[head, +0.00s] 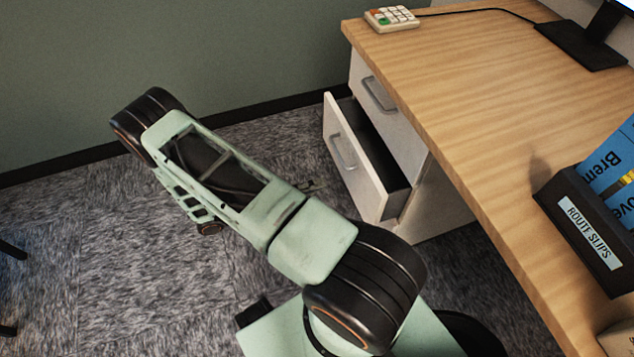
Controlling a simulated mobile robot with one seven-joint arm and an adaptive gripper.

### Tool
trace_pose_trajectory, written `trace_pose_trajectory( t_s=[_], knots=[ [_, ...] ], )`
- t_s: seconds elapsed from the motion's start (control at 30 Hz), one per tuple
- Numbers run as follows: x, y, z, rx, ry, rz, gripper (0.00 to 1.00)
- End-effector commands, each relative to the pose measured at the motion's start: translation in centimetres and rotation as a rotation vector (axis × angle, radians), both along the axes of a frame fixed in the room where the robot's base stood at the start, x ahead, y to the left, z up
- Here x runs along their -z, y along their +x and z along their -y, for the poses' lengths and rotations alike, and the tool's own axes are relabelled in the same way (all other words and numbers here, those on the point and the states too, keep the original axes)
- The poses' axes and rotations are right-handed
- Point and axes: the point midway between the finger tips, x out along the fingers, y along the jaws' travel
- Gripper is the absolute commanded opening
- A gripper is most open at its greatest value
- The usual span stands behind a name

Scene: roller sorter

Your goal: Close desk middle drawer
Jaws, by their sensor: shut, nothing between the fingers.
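The desk's middle drawer (335,125) is pulled open, below an upper drawer (375,82) that is closed. Its pale front with a grey bar handle (343,153) stands out to the left of the cabinet, and its dark inside shows. My gripper (314,185) is mostly hidden behind my arm. Only its small dark tip shows, to the left of the open drawer's front and near its lower part. The tip looks shut and empty. A small gap seems to lie between it and the drawer front, but I cannot judge the depth.
The wooden desk top (480,85) overhangs the drawers. On it are a card terminal (391,18) with a cable, a monitor stand (580,45) and a black box labelled ROUTE SLIPS (585,230).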

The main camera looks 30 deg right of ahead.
Motion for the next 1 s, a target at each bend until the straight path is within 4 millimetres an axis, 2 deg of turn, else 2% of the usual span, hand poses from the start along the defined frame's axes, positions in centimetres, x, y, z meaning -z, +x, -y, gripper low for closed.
trace_pose_trajectory(
  t_s=[0.1,0.3,0.5,0.7,1.0],
  knots=[
    [0.1,-0.7,2.7,0.004,-0.002,0.0,0.0],
    [0.2,-1.7,6.8,0.005,0.0,0.001,0.0],
    [0.2,-2.3,9.6,0.003,0.001,0.002,0.0],
    [0.1,-2.5,10.6,0.001,0.001,0.003,0.0],
    [0.0,-2.5,10.6,0.001,0.002,0.004,0.0]
  ],
)
